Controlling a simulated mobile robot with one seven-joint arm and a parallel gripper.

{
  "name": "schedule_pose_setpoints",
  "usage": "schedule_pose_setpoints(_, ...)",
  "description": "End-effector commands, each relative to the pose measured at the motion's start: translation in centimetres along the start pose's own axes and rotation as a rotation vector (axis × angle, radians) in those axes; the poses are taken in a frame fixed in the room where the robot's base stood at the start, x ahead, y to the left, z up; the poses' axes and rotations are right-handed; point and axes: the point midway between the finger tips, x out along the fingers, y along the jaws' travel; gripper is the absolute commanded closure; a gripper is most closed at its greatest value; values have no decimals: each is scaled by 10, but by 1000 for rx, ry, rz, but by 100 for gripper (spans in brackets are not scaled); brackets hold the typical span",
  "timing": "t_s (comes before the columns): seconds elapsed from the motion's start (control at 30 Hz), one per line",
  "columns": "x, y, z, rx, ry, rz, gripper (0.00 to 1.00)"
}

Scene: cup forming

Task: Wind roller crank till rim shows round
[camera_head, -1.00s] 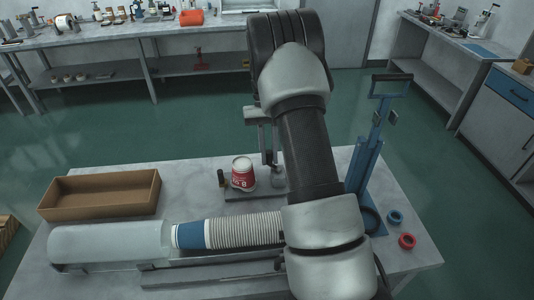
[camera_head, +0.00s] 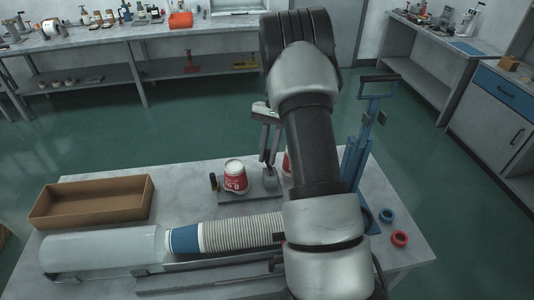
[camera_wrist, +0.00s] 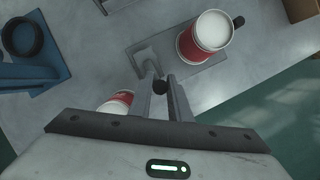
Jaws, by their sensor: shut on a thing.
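A red and white paper cup (camera_head: 235,177) stands on a grey base plate (camera_head: 238,197) on the table; its white end shows in the wrist view (camera_wrist: 213,28). A small dark post (camera_head: 213,182) is at the cup's left, and a grey block (camera_head: 270,179) at its right. My gripper (camera_wrist: 161,84) is shut on a small black knob (camera_wrist: 160,87), which appears to be the crank's handle. In the head view my gripper (camera_head: 268,158) reaches down behind my arm, over the grey block. The rim's roundness is too small to judge.
A second red cup (camera_wrist: 116,103) is partly hidden beside my fingers. A blue lever press (camera_head: 362,150) stands at right, with blue (camera_head: 387,215) and red (camera_head: 399,239) rings. A cup stack (camera_head: 240,232) and brown tray (camera_head: 92,200) lie at left.

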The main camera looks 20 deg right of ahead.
Motion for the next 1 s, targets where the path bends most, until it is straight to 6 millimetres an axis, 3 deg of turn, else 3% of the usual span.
schedule_pose_setpoints(0.43, -1, 0, 0, 7, 2, -5, 100)
schedule_pose_setpoints(0.47, -1, 0, 0, 7, 2, -5, 78)
schedule_pose_setpoints(0.53, -1, 0, 0, 7, 2, -4, 66)
schedule_pose_setpoints(0.87, -2, 0, 0, 7, 1, -3, 64)
schedule_pose_setpoints(1.0, -14, 0, -1, 7, 3, -5, 64)
